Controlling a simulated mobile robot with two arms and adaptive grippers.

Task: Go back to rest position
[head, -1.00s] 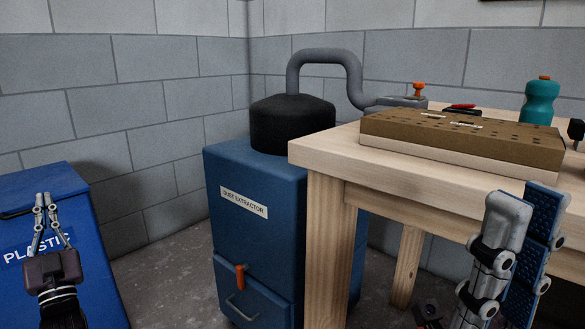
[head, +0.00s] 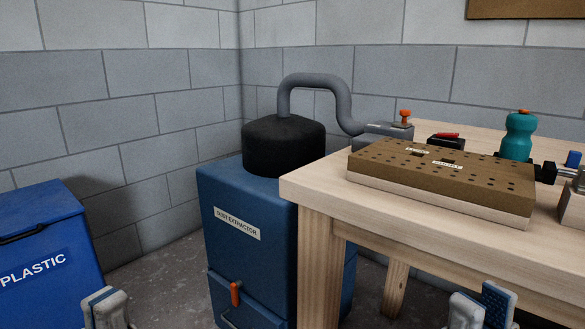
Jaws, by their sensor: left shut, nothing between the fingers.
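My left gripper (head: 106,307) shows only as a grey fingertip end at the bottom edge, in front of the floor beside the blue bin. Its fingers are together with nothing seen between them. My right gripper (head: 483,308) shows at the bottom edge right of centre, in front of the workbench. A grey finger and the blue pad of the other finger show with a gap between them, and it looks open and empty. The rest of both grippers and the arms is out of view below.
A blue bin marked PLASTIC (head: 35,245) stands at left. A blue dust extractor (head: 255,260) with a black top stands beside the wooden workbench (head: 320,198). The bench bears a perforated board (head: 440,172), a teal bottle (head: 517,138) and tools. Floor shows between bin and extractor.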

